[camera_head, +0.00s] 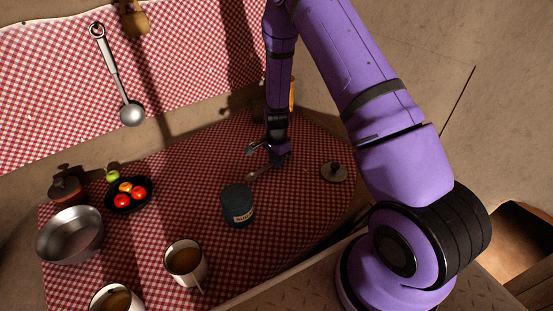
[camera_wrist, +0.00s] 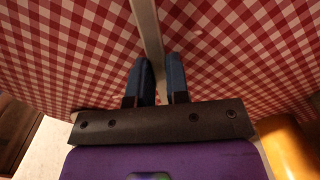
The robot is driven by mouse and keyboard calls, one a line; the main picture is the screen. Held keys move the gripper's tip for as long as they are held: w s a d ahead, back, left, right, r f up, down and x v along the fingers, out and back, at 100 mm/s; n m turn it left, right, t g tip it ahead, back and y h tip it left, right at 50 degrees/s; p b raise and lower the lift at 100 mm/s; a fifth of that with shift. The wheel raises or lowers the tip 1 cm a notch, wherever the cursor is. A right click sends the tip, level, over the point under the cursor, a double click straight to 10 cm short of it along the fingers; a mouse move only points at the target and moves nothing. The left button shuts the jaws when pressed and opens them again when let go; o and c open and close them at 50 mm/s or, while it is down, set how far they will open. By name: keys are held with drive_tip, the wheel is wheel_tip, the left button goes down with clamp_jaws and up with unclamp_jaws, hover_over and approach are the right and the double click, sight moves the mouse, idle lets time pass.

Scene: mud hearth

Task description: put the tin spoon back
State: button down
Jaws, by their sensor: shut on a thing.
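My gripper (camera_head: 268,154) is low over the back right of the checked cloth, partly hidden by my own arm. In the wrist view my gripper (camera_wrist: 160,68) is shut on the slim grey handle of the tin spoon (camera_wrist: 147,28), which runs up out of the frame between the dark fingers. In the head view the spoon (camera_head: 261,171) slants down and left from the fingers, with its small end towards the dark labelled tin (camera_head: 237,206). I cannot tell whether the spoon touches the cloth.
A ladle (camera_head: 121,80) hangs on the cloth-covered wall. A lid (camera_head: 333,172) lies right of the gripper. An orange thing (camera_wrist: 286,148) is close to my wrist.

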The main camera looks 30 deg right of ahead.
drive_tip(key=shift+f, duration=0.6)
drive_tip(key=c, duration=1)
unclamp_jaws()
drive_tip(key=shift+c, duration=0.2)
wheel_tip(320, 180, up, 11)
